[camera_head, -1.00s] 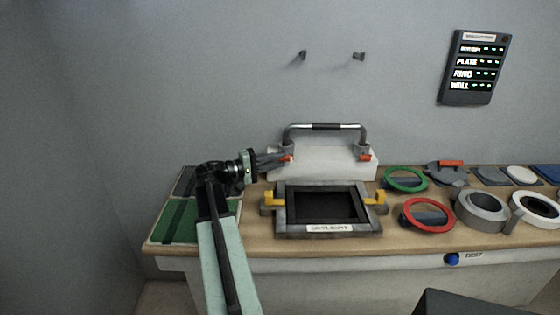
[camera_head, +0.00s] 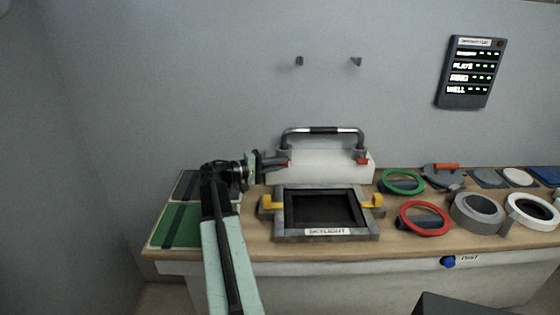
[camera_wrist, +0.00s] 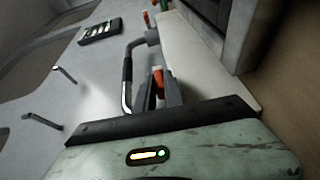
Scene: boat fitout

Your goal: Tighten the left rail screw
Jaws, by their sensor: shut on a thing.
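A curved metal rail with a dark middle grip (camera_head: 322,130) stands on a white block (camera_head: 320,167) at the back of the bench. The left rail screw, with an orange-red head (camera_head: 284,163), is at the rail's left foot. My gripper (camera_head: 274,162) reaches it from the left and is shut on it. In the wrist view the orange screw head (camera_wrist: 158,82) sits between my two grey fingers (camera_wrist: 161,95), with the rail (camera_wrist: 128,80) beside it. The fingers hide part of the screw. The right rail screw (camera_head: 363,161), also orange-red, is at the other foot.
A grey skylight frame (camera_head: 328,235) with yellow clamps lies in front of the block. Green (camera_head: 403,182) and red (camera_head: 425,218) rings and grey and white rings lie to the right. A green mat (camera_head: 177,227) is at left. A status board (camera_head: 470,72) hangs on the wall.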

